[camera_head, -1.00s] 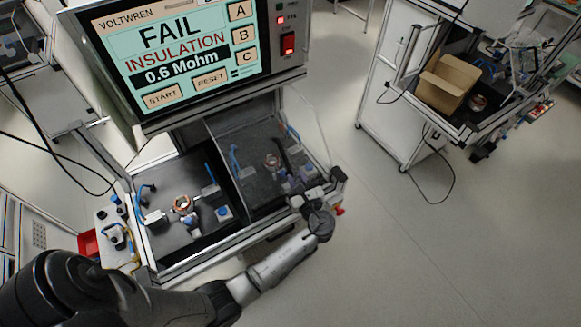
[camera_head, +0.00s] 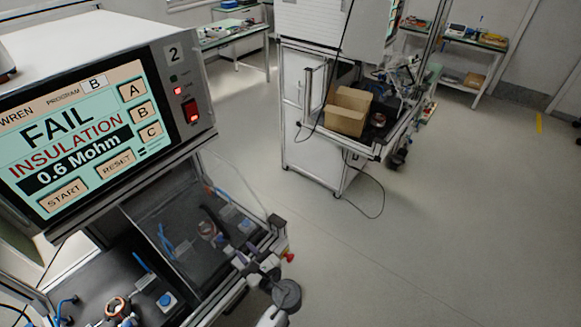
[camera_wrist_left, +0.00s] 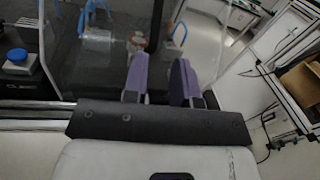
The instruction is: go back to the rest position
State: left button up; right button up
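My left gripper (camera_head: 240,258) is at the front of the tester's right bay, its arm coming in from below. In the left wrist view its two purple fingers (camera_wrist_left: 160,78) stand apart with nothing gripped between them. Behind them, a copper-coloured stator (camera_wrist_left: 138,41) sits in the bay, seemingly behind a clear cover. In the head view this stator (camera_head: 207,230) is in the right bay, and another stator (camera_head: 118,307) is in the left bay. The tester screen (camera_head: 75,140) reads FAIL, INSULATION, 0.6 Mohm. My right gripper is not in view.
A second workstation (camera_head: 325,165) with an open cardboard box (camera_head: 348,111) stands to the right. A black cable (camera_head: 372,190) hangs from it to the floor. Bare floor (camera_head: 430,240) lies right of the tester. Tables stand at the back.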

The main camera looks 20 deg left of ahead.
pick_arm(q)
jog(key=s+d+r+n+h, duration=0.1)
jog(key=s+d+n+h, duration=0.25)
jog(key=n+h, duration=0.55)
jog(key=s+d+r+n+h, duration=0.1)
jog(key=s+d+n+h, duration=0.4)
jog(key=n, duration=0.6)
jog(key=s+a+f+m+g+h, duration=0.1)
jog(key=s+f+g, duration=0.15)
jog(key=s, duration=0.65)
jog(key=s+a+f+g+h, duration=0.15)
jog(key=s+f, duration=0.25)
jog(key=s, duration=0.6)
jog(key=w+p+v, duration=0.1)
jog(key=p+v, duration=0.6)
jog(key=w+r+p+v, duration=0.1)
jog(key=w+p+v, duration=0.1)
jog(key=p+v, duration=0.5)
jog(key=shift+w+d+r+t+p, duration=0.25)
jog(key=shift+w+t+p, duration=0.15)
jog(key=shift+w+p, duration=0.25)
